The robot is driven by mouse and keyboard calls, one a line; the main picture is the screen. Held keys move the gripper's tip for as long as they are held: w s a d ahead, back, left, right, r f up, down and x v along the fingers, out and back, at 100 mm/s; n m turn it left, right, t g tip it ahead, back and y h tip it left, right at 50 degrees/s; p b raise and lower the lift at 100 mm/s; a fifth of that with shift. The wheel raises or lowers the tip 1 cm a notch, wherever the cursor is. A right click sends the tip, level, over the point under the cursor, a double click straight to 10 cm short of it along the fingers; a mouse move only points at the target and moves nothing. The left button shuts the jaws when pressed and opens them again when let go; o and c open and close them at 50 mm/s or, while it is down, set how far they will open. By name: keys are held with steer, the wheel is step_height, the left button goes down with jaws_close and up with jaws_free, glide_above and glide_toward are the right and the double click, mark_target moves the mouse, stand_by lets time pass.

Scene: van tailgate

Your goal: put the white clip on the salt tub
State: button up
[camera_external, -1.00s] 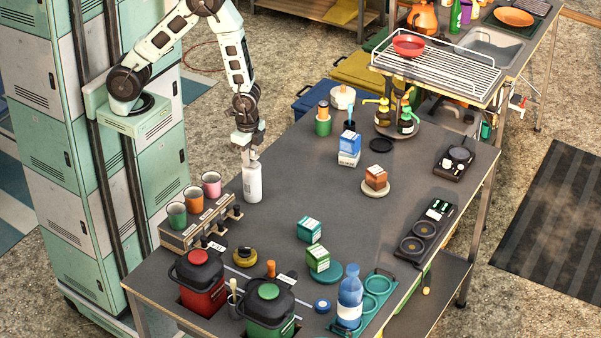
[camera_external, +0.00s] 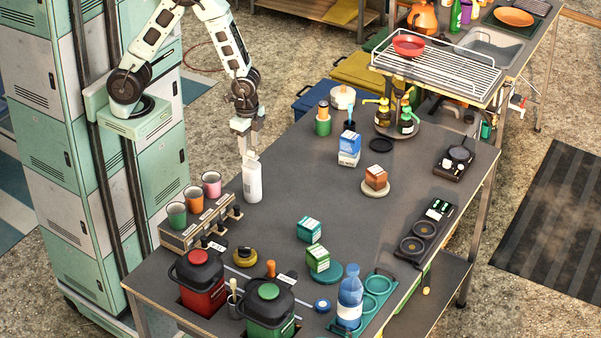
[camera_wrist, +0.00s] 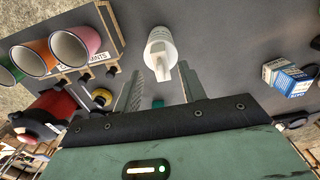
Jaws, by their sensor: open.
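A white bottle-like container with a narrow spout (camera_external: 252,183) stands upright near the table's left edge; it also shows in the wrist view (camera_wrist: 158,55). My gripper (camera_external: 249,155) is just above it, pointing down. In the wrist view my open fingers (camera_wrist: 159,85) lie either side of the spout's end, with no visible grip on it. Small pale pieces, perhaps clips, sit on a black holder (camera_external: 440,208) at the table's right; they are too small to identify. I cannot tell for sure which object is the salt tub. No label reading salt is legible.
A rack with cups (camera_external: 195,225) stands left of the white bottle. Red (camera_external: 203,285) and green (camera_external: 268,310) lidded canisters are at the front.

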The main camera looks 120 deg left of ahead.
step_height(320, 180, up, 6)
steer(key=shift+r+b, duration=0.25)
steer(key=shift+b, duration=0.2)
steer(key=s+a+r+n, duration=0.2)
steer(key=s+n, duration=0.2)
steer(key=s, duration=0.4)
steer(key=s+a+r+n, duration=0.2)
steer(key=s+r+n, duration=0.1)
steer(key=s, duration=0.5)
steer(key=shift+s+a+r+n+y, duration=0.15)
steer(key=shift+s+r+n+y, duration=0.15)
steer(key=shift+n, duration=0.1)
steer(key=shift+f+b, duration=0.7)
